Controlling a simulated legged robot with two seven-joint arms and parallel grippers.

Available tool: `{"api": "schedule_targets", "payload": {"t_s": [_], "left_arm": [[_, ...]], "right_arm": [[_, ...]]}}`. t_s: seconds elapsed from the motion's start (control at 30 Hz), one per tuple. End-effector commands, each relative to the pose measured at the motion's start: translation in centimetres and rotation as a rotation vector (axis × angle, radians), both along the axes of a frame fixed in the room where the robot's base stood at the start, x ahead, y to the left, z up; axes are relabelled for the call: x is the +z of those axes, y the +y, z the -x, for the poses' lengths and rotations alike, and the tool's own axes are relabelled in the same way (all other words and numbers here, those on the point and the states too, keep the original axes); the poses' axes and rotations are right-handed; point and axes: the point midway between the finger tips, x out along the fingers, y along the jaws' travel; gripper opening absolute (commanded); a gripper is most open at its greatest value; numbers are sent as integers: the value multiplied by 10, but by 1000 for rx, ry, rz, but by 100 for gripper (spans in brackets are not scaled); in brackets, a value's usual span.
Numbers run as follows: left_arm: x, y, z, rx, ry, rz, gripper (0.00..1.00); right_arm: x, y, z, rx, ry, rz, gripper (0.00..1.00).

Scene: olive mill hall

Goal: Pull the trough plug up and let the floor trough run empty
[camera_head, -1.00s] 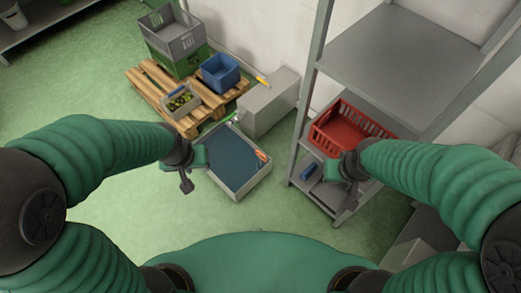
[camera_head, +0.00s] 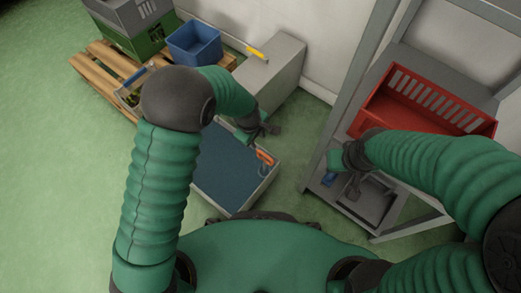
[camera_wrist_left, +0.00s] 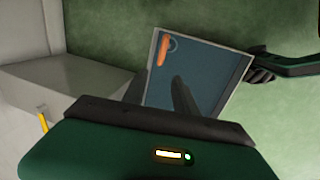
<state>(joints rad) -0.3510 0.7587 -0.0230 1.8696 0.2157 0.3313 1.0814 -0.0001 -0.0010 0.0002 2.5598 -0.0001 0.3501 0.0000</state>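The floor trough (camera_head: 224,168) is a grey-rimmed basin full of dark blue water, in front of me on the floor. The plug's orange handle (camera_head: 264,157) shows at its right corner, with a thin ring beside it. In the left wrist view the orange handle (camera_wrist_left: 163,52) lies near a corner of the trough (camera_wrist_left: 213,75). My left gripper (camera_head: 262,130) is above and just behind the handle, apart from it. Its two fingers (camera_wrist_left: 162,76) are spread with nothing between them. My right gripper (camera_head: 350,184) hangs by the shelf; its fingers are not clear.
A grey box (camera_head: 274,72) with a yellow item on top stands behind the trough. A pallet (camera_head: 92,72) carries crates and a blue bin (camera_head: 194,42). A metal shelf with a red crate (camera_head: 425,101) stands at right. Green floor at left is clear.

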Motion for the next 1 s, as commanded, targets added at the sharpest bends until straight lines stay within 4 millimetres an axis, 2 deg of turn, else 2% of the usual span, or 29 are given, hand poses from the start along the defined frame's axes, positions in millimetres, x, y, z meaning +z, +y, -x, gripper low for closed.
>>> {"api": "schedule_targets", "payload": {"t_s": [0.03, 0.1, 0.4, 0.5, 0.67, 0.93, 1.0], "left_arm": [[-21, 0, -2, 1, 2, 0, 34], [-41, -1, -5, 0, 3, 1, 34], [-116, -10, -17, -1, 2, 2, 34], [-133, -13, -21, -1, 1, 1, 34], [-144, -14, -23, -1, 0, 2, 34], [-143, -15, -24, -1, 0, 2, 34], [-143, -15, -24, -1, 0, 2, 25]], "right_arm": [[-15, 0, 0, 0, 1, 0, 0], [-27, 0, 0, -1, 1, 0, 0], [-75, 0, 0, 0, 1, 0, 0], [-86, 0, 0, 0, 1, 0, 0], [-92, 0, 0, 0, 1, 0, 0], [-91, 0, 0, 0, 1, 0, 0], [-91, 0, 0, 0, 1, 0, 0]]}}
